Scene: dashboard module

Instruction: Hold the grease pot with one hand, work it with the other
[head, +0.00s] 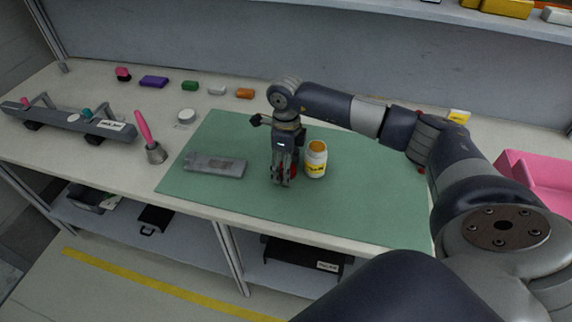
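The grease pot (316,166), a small white jar with a yellow label and an orange top, stands upright on the green mat (372,205). I cannot tell whether its top is a lid or open grease. My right gripper (284,181) points down just left of the pot, low over the mat. Its fingers look close together, with something red beside or between them; how far they are open is unclear. I cannot tell whether it touches the pot. My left gripper is not in view.
A grey metal plate (215,165) lies on the mat's left. A pink-handled tool (146,132) with a grey end stands left of the mat. Several small coloured blocks line the back. A grey fixture (70,121) sits far left, a pink bin (535,172) right. The mat's front is clear.

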